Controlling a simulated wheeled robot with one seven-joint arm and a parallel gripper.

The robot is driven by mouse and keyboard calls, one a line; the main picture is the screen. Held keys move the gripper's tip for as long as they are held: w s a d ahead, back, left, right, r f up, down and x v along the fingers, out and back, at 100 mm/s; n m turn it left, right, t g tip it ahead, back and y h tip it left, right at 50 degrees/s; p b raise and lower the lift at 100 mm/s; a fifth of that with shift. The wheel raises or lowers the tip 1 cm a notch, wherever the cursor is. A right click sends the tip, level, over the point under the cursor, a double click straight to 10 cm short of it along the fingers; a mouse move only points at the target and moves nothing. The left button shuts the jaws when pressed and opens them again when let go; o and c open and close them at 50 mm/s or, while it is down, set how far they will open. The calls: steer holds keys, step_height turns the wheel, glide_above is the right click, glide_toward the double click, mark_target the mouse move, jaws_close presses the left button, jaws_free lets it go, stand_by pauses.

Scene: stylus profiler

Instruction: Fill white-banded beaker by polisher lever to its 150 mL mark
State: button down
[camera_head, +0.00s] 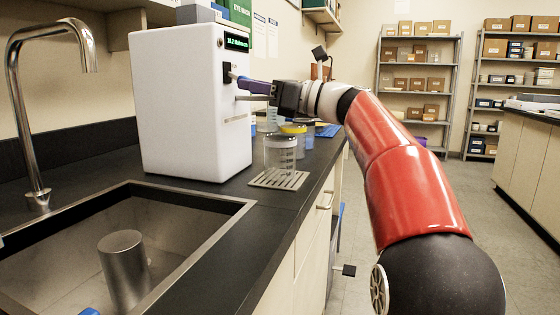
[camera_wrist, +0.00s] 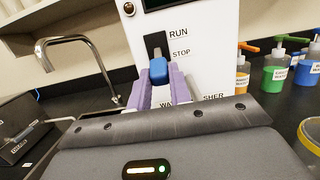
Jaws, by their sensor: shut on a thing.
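The polisher (camera_head: 190,110) is a white box on the dark counter with a lit green display. Its lever has a blue knob (camera_wrist: 158,70), in a dark slot beside the RUN and STOP labels; the knob is at the slot's lower part, just below STOP. My gripper (camera_wrist: 159,82) has its purple fingers shut on the knob from both sides. In the head view my gripper (camera_head: 236,79) reaches the polisher's front from the right. A clear beaker (camera_head: 280,158) stands upright on the slotted drip tray (camera_head: 262,181), below the spout (camera_head: 252,98). Its band, marks and water level are too small to tell.
A yellow-topped container (camera_head: 294,129) stands close behind the beaker. A sink (camera_head: 215,203) with a curved tap (camera_head: 28,130) lies left. Pump bottles with orange, green and blue contents (camera_wrist: 277,68) stand right of the polisher in the wrist view.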

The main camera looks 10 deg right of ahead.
steer(key=shift+s+d+r+g+h+p, duration=0.1)
steer(key=shift+r+g+h+p, duration=0.4)
steer(key=shift+h+p, duration=0.3)
steer(key=shift+s+d+r+g+h+p, duration=0.1)
steer(key=shift+r+g+h+p, duration=0.45)
steer(key=shift+p, duration=0.35)
steer(key=shift+r+g+h, duration=0.45)
steer(key=shift+r+h, duration=0.1)
steer(key=shift+h, duration=0.3)
steer(key=shift+f, duration=0.1)
stand_by(5.3)
